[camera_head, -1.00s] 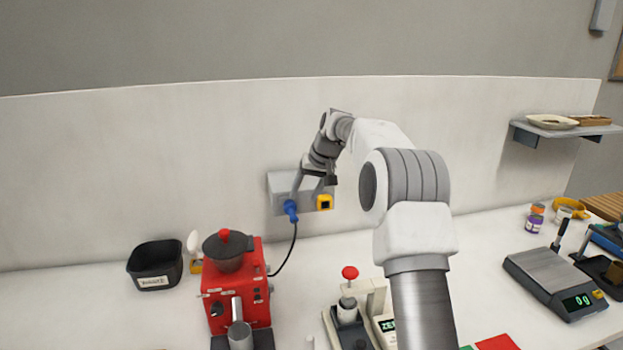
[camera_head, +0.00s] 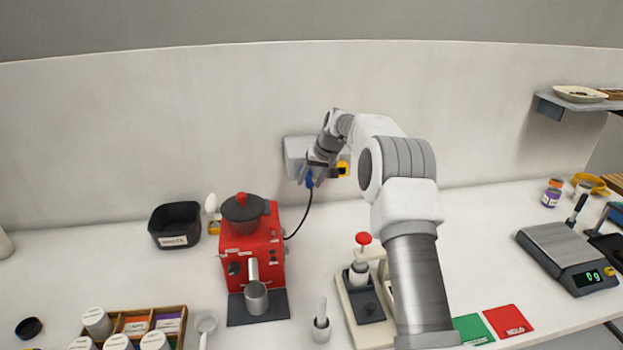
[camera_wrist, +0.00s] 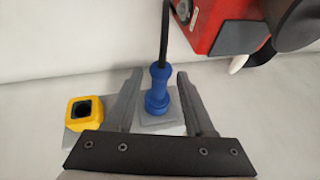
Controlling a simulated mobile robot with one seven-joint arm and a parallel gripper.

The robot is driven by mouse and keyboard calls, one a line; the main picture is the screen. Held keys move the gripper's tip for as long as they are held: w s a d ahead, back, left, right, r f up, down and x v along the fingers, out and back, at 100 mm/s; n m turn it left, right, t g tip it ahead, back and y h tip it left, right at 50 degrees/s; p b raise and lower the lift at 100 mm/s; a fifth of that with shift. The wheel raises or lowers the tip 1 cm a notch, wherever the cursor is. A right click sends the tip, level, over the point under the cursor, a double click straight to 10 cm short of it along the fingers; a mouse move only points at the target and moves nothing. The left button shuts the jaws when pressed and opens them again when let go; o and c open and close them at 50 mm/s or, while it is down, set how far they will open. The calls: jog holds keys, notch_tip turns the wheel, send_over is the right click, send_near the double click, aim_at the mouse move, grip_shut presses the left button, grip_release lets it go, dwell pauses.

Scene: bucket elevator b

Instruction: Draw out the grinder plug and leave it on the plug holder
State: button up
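The blue grinder plug (camera_head: 309,180) sits at the grey wall box (camera_head: 296,152), and a black cord runs from it to the red grinder (camera_head: 252,245). In the wrist view the blue plug (camera_wrist: 157,92) stands between the two fingers of my gripper (camera_wrist: 160,76). The fingers are open, with a gap visible on each side of the plug. A yellow square socket with a dark opening (camera_wrist: 84,109), likely the plug holder, is left of the fingers; it also shows in the head view (camera_head: 343,169). My gripper (camera_head: 315,172) partly hides the box and plug in the head view.
A black bin (camera_head: 175,226) stands left of the grinder. A press with a red knob (camera_head: 362,262) is in front of the box, below my arm. A scale (camera_head: 567,258) is at the right, and a wooden tray of jars (camera_head: 135,325) at the front left.

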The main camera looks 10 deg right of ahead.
grip_shut()
jog(key=shift+s+b, duration=0.7)
jog(key=shift+b, duration=0.25)
dwell(0.5)
jog(key=shift+s+b, duration=2.1)
jog(key=shift+b, duration=0.05)
